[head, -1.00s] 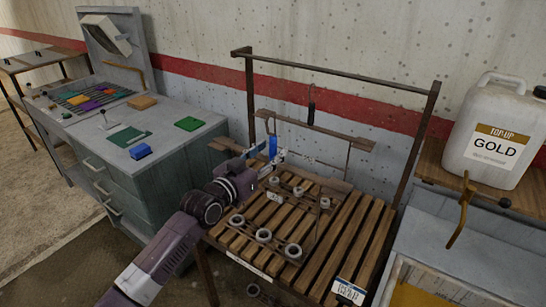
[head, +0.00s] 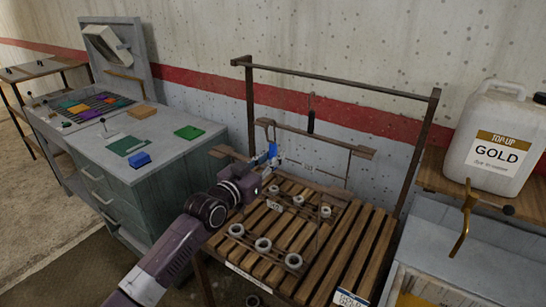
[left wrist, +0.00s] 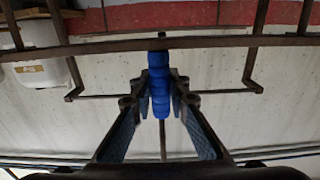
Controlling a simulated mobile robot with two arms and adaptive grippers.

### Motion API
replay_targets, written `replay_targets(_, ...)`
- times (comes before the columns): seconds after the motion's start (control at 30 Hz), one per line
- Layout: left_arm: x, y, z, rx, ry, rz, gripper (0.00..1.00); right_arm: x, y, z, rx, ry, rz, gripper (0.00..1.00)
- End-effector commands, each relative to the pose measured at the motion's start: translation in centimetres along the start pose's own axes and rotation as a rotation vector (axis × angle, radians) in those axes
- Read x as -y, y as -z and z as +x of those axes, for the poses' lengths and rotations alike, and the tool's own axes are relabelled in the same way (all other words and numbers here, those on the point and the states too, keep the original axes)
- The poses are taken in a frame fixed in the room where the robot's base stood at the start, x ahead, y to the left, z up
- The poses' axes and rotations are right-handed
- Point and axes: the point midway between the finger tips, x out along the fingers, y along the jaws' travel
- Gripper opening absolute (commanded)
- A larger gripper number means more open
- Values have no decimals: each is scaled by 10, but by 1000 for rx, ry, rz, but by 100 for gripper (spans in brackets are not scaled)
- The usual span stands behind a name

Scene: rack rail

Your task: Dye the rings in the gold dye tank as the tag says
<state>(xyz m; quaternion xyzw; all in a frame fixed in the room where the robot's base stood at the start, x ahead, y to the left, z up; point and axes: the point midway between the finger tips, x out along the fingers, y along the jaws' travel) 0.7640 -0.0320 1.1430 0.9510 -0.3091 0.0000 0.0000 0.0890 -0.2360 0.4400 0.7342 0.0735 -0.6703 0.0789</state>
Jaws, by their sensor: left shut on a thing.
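My left gripper (head: 274,158) is shut on a blue ribbed grip (left wrist: 160,85), which stands between its two fingers in the left wrist view. The grip is at the dark hanger with a wooden crossbar (head: 335,143) above the slatted bench (head: 345,240). Several grey rings (head: 263,245) sit in two rows on thin bars over the slats. A small white tag (head: 274,206) with dark lettering lies by the back row; its text is too small to read. The gold dye tank (head: 412,300) shows only partly at the bottom right. My right gripper is not in view.
A dark metal frame (head: 340,83) rises around the bench. A white jug marked GOLD (head: 495,140) stands on a wooden shelf at right, with a brass lever (head: 465,220) below. A grey cabinet (head: 165,180) with coloured cards stands left. A loose ring (head: 253,300) lies under the bench.

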Motion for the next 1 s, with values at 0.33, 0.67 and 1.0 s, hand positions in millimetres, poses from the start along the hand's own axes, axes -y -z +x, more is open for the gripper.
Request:
replay_targets(0.33, 0, 0, 0, 1, 0, 0, 0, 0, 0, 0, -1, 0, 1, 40)
replay_targets(0.67, 0, 9, 0, -7, 0, 1, 0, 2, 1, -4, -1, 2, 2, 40)
replay_targets(1.0, 0, 26, 0, -8, 0, 0, 0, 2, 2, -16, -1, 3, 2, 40)
